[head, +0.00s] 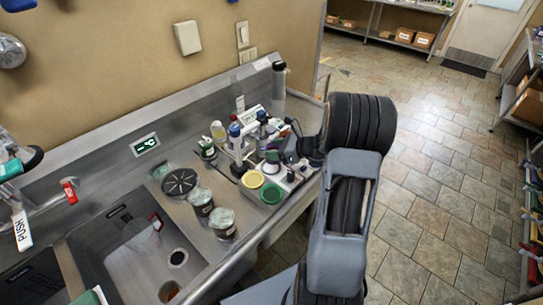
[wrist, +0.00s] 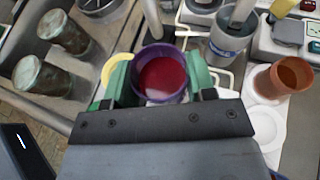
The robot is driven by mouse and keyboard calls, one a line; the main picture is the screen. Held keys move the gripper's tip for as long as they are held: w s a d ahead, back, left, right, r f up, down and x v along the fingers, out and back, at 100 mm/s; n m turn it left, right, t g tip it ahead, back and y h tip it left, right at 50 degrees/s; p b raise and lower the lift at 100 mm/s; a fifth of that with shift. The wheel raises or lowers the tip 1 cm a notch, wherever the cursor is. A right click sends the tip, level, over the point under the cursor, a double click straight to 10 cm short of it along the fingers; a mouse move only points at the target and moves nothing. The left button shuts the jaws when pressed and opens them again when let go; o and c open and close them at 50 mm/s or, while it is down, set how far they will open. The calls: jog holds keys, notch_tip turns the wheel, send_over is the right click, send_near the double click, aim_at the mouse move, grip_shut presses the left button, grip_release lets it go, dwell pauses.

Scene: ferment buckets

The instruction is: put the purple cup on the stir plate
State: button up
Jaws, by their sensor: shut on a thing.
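The purple cup (wrist: 160,76), holding dark red liquid, sits between the green-padded fingers of my gripper (wrist: 158,84) in the wrist view. The gripper is shut on it, and the cup looks upright. In the head view my gripper (head: 297,160) is over the right end of the steel counter; the cup is too small and hidden to make out there. A white flat unit with a round disc (wrist: 267,126) lies to the right of the cup in the wrist view. It may be the stir plate, but I cannot tell for sure.
An orange-brown cup (wrist: 284,77) stands right of my gripper. A yellow dish (head: 253,179) and a green dish (head: 271,194) lie close by. Lidded jars (head: 222,222) stand left, by the sink (head: 135,245). Bottles and instruments crowd the counter behind; its front edge is near.

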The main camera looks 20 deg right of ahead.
jog(key=shift+w+a+f, duration=0.1)
jog(key=shift+w+f, duration=0.75)
jog(key=shift+f, duration=0.15)
notch_tip(320, 180, down, 3)
jog(key=shift+w+r+p, duration=0.1)
jog(key=shift+p, duration=0.65)
jog(key=shift+f, duration=0.25)
jog(key=shift+f+b, duration=0.2)
jog(key=shift+b, duration=0.1)
jog(key=o, duration=1)
jog(key=shift+r, duration=0.15)
